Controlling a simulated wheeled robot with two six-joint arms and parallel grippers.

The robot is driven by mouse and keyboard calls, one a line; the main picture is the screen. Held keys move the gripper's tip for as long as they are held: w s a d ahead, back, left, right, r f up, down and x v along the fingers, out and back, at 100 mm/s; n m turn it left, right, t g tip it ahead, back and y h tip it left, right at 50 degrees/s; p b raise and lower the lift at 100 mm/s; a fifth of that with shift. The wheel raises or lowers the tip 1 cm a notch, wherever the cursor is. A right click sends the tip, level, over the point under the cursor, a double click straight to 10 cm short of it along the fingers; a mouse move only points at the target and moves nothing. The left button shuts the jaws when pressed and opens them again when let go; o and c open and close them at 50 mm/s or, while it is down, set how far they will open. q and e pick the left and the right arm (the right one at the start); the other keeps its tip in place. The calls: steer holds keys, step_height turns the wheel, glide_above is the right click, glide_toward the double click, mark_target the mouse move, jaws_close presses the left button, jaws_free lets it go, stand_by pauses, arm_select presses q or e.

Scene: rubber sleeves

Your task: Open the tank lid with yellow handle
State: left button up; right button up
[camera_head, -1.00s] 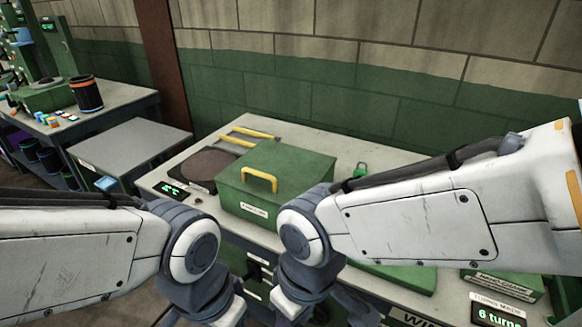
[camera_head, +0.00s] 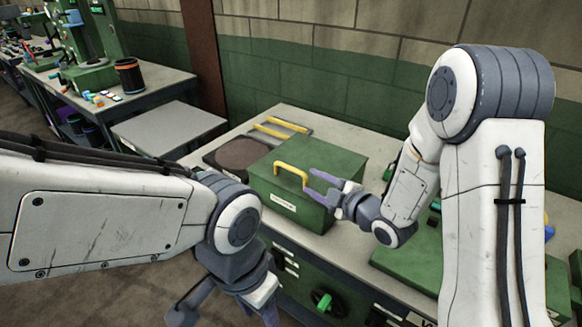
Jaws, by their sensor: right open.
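The tank is a green metal box with a flat green lid (camera_head: 325,163), standing on the workbench and appearing closed. A yellow arched handle (camera_head: 290,175) rises near the lid's left front edge. My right gripper (camera_head: 311,183) is open, with its two fingers pointing left toward the handle from its right side. A small gap shows between the fingertips and the handle, and nothing is between the fingers. My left gripper (camera_head: 225,310) hangs low in front of the bench, its fingers spread apart and partly cut off by the bottom edge.
A dark round plate (camera_head: 238,154) and yellow-handled tools (camera_head: 283,124) lie left of and behind the tank. A grey side table (camera_head: 170,128) stands to the left. My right arm covers much of the bench's right side. A green knob (camera_head: 323,302) is on the bench front.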

mark_target(295, 171)
steer(key=p+x, duration=0.1)
steer(key=x, duration=0.3)
steer(key=p+x, duration=0.1)
steer(key=x, duration=0.3)
steer(key=shift+w+a+r+p, duration=0.15)
steer(key=shift+w+a+p, duration=0.1)
steer(key=shift+w+p, duration=0.1)
steer(key=shift+x, duration=0.75)
jaws_close()
stand_by(0.4)
